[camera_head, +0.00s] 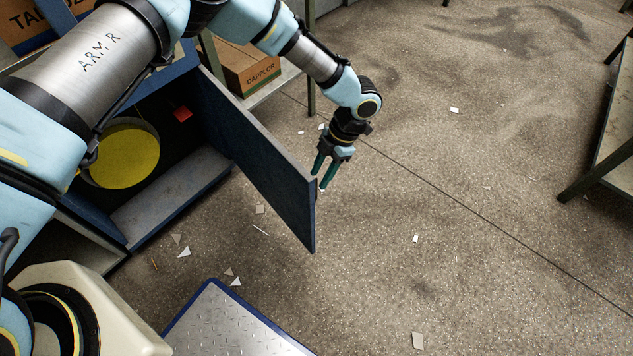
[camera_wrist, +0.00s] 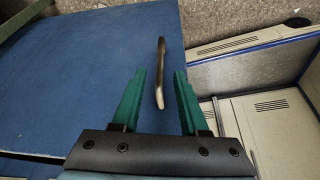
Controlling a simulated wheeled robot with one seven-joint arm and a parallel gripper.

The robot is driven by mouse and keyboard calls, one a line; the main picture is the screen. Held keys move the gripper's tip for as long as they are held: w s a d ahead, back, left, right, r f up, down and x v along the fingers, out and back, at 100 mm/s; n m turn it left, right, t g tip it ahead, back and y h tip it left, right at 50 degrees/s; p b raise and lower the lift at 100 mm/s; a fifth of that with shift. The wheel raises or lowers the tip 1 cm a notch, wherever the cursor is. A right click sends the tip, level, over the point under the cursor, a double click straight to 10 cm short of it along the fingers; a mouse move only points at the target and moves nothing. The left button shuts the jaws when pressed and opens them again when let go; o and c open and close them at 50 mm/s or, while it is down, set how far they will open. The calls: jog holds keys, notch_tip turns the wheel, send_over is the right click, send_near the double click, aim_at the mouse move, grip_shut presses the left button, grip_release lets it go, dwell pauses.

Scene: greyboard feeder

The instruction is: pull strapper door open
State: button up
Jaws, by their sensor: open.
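The strapper door (camera_head: 262,160) is a dark blue panel standing well open from the blue strapper cabinet (camera_head: 170,205). It also fills the left and middle of the wrist view (camera_wrist: 70,75). Its metal handle (camera_wrist: 160,72) lies between and just beyond my gripper's green fingers in the wrist view; I cannot tell whether they touch it. My gripper (camera_head: 325,172) is open at the door's outer face, near the free edge. The handle is hidden in the head view. Inside the cabinet are a yellow disc (camera_head: 124,155) and a small red part (camera_head: 182,114).
Cardboard boxes (camera_head: 246,68) sit on a shelf behind the door. A metal plate with a blue rim (camera_head: 232,325) lies at the front. A bench (camera_head: 615,130) stands at the right. Paper scraps litter the otherwise clear floor.

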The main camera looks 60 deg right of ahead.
jog(key=v, duration=0.6)
jog(key=shift+r, duration=0.15)
jog(key=shift+d, duration=0.15)
